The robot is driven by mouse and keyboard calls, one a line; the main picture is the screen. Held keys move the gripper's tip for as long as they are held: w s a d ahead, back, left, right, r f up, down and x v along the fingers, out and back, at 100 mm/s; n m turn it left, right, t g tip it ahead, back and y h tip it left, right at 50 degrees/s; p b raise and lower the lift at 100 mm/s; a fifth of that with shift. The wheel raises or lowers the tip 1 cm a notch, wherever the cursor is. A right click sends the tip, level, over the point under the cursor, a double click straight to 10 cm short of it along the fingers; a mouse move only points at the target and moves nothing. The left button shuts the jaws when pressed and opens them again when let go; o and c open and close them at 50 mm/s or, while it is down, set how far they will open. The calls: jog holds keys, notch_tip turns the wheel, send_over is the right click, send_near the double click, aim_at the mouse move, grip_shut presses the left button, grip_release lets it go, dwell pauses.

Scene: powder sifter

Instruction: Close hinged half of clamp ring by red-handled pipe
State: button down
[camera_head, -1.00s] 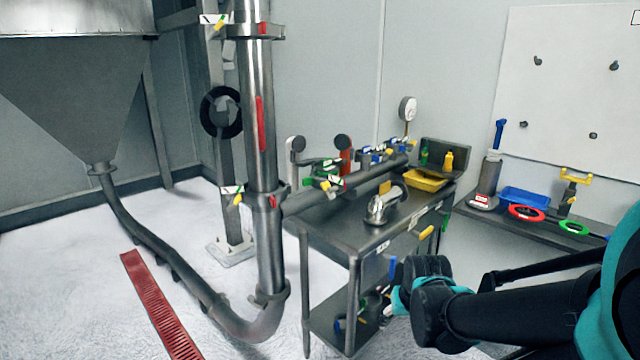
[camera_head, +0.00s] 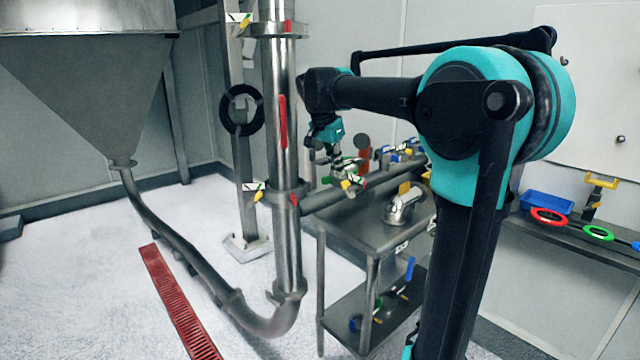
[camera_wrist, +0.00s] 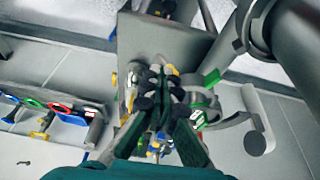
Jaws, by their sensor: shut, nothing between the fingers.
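The tall steel pipe (camera_head: 278,150) with a long red handle (camera_head: 283,120) stands left of my arm. It carries an upper clamp ring (camera_head: 279,29) and a lower clamp ring (camera_head: 287,193), each with coloured tags. Which half is hinged and how far it stands open cannot be told. The pipe also shows at the upper right of the wrist view (camera_wrist: 300,42). My gripper (camera_head: 322,165) points down just right of the pipe, apart from it, above the green-tagged fittings. In the wrist view, its fingers (camera_wrist: 160,82) are together and empty, hiding part of the fittings.
A steel table (camera_head: 350,230) with a side pipe and several tagged fittings (camera_head: 350,178) lies below my gripper. A grey paddle-like part (camera_wrist: 254,135) is right of my gripper. A shelf with coloured rings (camera_head: 565,218) is at right.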

aim_at(345, 190)
jog(key=w+f, duration=0.3)
jog(key=f, duration=0.3)
jog(key=shift+w+d+f+m, duration=0.2)
jog(key=shift+w+d+m, duration=0.1)
jog(key=shift+m, duration=0.1)
dwell(0.4)
jog(key=shift+s+d+n, duration=0.1)
jog(key=shift+d+n, duration=0.3)
jog(key=shift+d, duration=0.3)
jog(key=w+d+n+t+y, duration=0.2)
jog(key=w+d+n, duration=0.2)
jog(key=d+n, duration=0.45)
jog(key=w+d+n+y, duration=0.1)
jog(key=w+d+n, duration=0.3)
jog(key=w, duration=0.2)
jog(key=w+d+n+y, duration=0.2)
jog(key=w+d+n, duration=0.1)
jog(key=w, duration=0.4)
jog(key=shift+w+d+n+g, duration=0.2)
jog(key=shift+d+n+g, duration=0.15)
jog(key=shift+n, duration=0.2)
